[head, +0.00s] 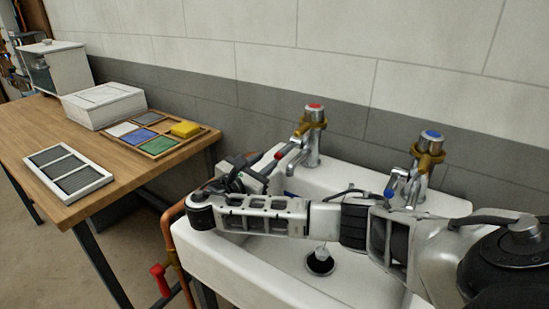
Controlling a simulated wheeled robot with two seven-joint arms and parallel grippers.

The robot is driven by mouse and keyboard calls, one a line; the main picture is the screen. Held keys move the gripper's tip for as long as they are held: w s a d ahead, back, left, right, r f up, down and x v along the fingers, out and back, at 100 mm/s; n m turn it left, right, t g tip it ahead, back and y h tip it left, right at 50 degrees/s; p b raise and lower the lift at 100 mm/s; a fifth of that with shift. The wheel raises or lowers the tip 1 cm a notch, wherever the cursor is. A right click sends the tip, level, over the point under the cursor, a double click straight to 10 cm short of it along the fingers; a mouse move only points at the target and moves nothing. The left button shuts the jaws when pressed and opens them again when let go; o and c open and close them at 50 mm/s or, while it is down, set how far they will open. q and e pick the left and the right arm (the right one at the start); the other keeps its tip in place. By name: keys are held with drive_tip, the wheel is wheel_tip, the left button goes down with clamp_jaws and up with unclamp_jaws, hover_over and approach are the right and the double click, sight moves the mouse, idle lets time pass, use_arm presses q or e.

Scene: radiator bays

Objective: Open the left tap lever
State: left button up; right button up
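The left tap (312,138) has a red cap and a brass-coloured collar. Its lever (292,145) sticks out toward the front left and ends in a red tip. The right tap (428,160) has a blue cap, and its lever has a blue tip (388,193). Both taps stand at the back of a white sink (240,268). My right arm reaches across the sink from the right. My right gripper (262,166) is just below and left of the left tap's red lever tip. I cannot tell whether it touches the lever or how its fingers stand. My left gripper is out of view.
A wooden table (60,130) stands left of the sink. It holds a white box (104,104), a divided tray (160,148) with coloured pieces and a yellow block, and a white-framed grille (68,172). A copper pipe with a red valve handle (160,280) runs beside the sink.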

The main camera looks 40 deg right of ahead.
sight(278, 156)
drive_tip(key=d, duration=0.2)
drive_tip(key=w+d+f, duration=0.1)
drive_tip(key=d, duration=0.1)
drive_tip(key=w+d+f, duration=0.1)
drive_tip(key=d, duration=0.2)
drive_tip(key=shift+w+d, duration=0.1)
drive_tip(key=shift+w, duration=0.05)
clamp_jaws()
